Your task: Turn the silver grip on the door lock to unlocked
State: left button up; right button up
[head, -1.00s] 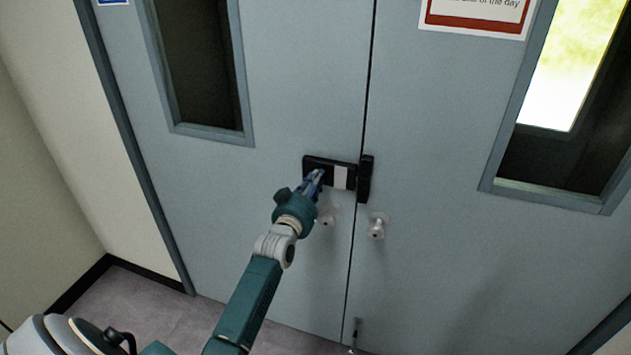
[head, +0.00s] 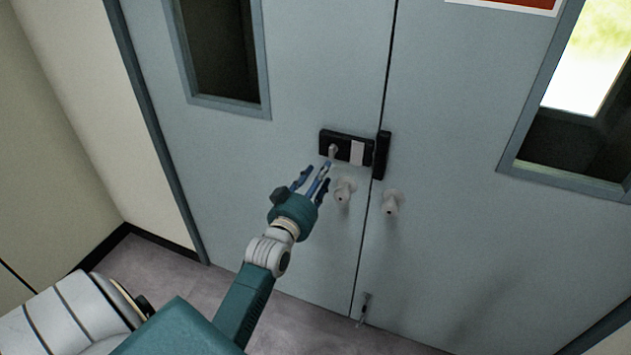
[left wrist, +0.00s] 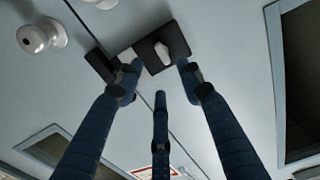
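The door lock (head: 366,152) is a black box with a pale panel, mounted on the left door leaf near the seam. Its small silver grip (head: 333,151) sits at the box's left end and looks roughly upright, a little tilted. My left gripper (head: 314,176) is open and empty, its spread fingers just below and left of the lock, seemingly apart from the grip. In the left wrist view the silver grip (left wrist: 163,54) shows beyond the fingers, between the two outer fingertips (left wrist: 160,77). My right gripper is not in view.
A black catch (head: 381,155) sits on the right leaf beside the lock. Two round pale knobs, left (head: 344,190) and right (head: 391,203), stick out below it, the left one close to my fingers. A small bolt (head: 364,309) is low at the seam.

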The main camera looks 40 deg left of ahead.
pick_arm(q)
jog(key=shift+v, duration=1.2)
jog(key=s+d+f+m+g+h+b, duration=0.1)
jog(key=s+d+f+g, duration=0.25)
jog(key=f, duration=0.95)
jog(key=s+d+f+m+g+h, duration=0.15)
jog(key=s+d+f, duration=0.3)
jog(key=f, duration=0.95)
jog(key=s+d+f+g+h+b, duration=0.1)
jog(key=s+d+f+g, duration=0.25)
jog(key=f, duration=0.95)
jog(key=s+d+f+m+g, duration=0.1)
jog(key=s+d+f+g, duration=0.1)
jog(key=s+f, duration=0.7)
jog(key=s+d+f+m+g, duration=0.1)
jog(key=s+d+f+g, duration=0.1)
jog(key=s+f, duration=0.7)
jog(key=s+f+g, duration=0.2)
jog(key=s, duration=0.8)
jog(key=s+f+g+b, duration=0.1)
jog(key=s+f+g, duration=0.1)
jog(key=s, duration=0.8)
jog(key=shift+s+f+m+h, duration=0.25)
jog(key=shift+s+m+h, duration=0.05)
jog(key=shift+m+h, duration=0.15)
jog(key=shift+d, duration=0.1)
